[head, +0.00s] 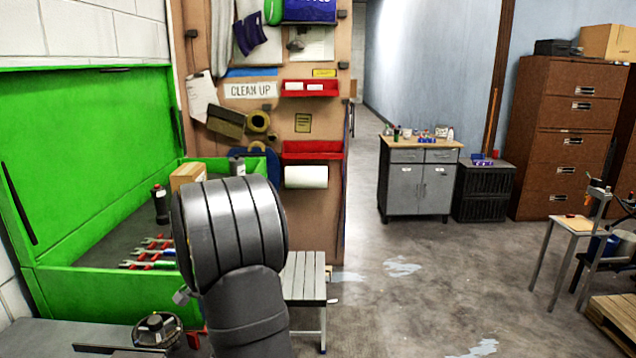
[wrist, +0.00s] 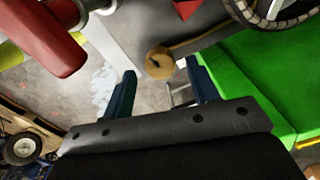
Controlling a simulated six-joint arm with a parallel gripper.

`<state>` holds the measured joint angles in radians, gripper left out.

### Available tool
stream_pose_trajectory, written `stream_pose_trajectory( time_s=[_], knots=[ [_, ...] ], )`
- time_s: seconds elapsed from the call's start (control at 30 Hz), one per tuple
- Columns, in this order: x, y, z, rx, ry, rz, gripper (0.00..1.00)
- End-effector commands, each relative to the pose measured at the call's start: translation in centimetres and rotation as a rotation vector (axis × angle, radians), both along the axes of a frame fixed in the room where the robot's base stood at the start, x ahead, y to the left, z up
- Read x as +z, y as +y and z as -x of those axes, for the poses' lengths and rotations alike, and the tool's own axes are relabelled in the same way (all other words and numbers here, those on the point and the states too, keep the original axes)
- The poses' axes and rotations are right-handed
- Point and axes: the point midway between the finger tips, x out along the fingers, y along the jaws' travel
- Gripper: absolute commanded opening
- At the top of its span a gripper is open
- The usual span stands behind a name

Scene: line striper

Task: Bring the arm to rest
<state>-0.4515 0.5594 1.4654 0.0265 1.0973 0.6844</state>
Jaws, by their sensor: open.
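My gripper (wrist: 161,70) shows in the wrist view with its two dark blue-green fingers apart. Nothing is held between them; a tan round knob-like thing (wrist: 159,62) appears in the gap, and I cannot tell how far beyond the fingers it is. In the head view my dark grey arm links rise from the bottom, left of centre, in front of the green open box. The gripper itself cannot be made out there.
The green box (head: 95,281) holds red-handled tools (head: 150,252), a dark bottle (head: 160,204) and a carton (head: 187,176). A slatted bench (head: 304,276) stands right of my arm. A grey cabinet (head: 418,188) stands farther back. The floor between is open. A red part (wrist: 45,35) looms close in the wrist view.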

Motion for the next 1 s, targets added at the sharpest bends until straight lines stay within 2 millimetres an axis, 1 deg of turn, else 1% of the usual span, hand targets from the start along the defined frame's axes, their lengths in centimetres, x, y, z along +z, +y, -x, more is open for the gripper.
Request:
stream_pose_trajectory(
  time_s=[0.03, 0.1, 0.2, 0.53, 0.63, 0.77, 1.0],
  knots=[
    [-0.6, 0.0, 0.0, 0.0, 0.001, 0.001, 0.54],
    [-1.0, 0.0, 0.0, 0.0, 0.001, 0.001, 0.54],
    [-1.4, 0.1, 0.0, 0.0, 0.0, 0.0, 0.54],
    [-1.4, 0.1, 0.0, 0.0, -0.001, -0.001, 0.54],
    [-1.1, 0.0, 0.0, 0.0, -0.001, -0.001, 0.54],
    [0.3, 0.0, -0.1, 0.0, -0.002, -0.001, 0.54],
    [4.9, -0.1, -0.1, 0.0, -0.005, -0.003, 0.54]
  ],
)
